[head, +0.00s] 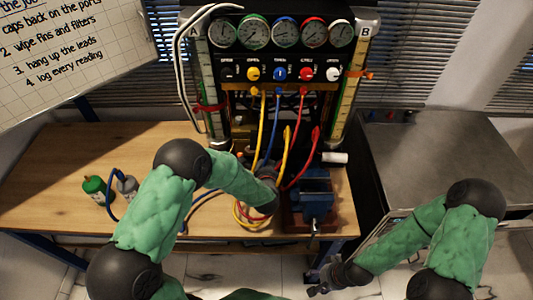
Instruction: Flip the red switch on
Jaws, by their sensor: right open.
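A red knob (306,73) sits in the row on the black gauge panel, between a blue knob (280,73) and a white knob (333,74). A small red control (390,117) also shows at the back of the grey metal bench on the right. I cannot tell which is the red switch, or its position. My left arm reaches over the wooden table, and its gripper (268,187) is among the hoses beside the vise, below the panel; its fingers are unclear. My right gripper (325,275) is open and low at the front, apart from both red controls.
A blue vise (313,195) stands at the table's right edge. A green-topped can (95,187) stands at left. The grey metal bench (440,150) has a clear top.

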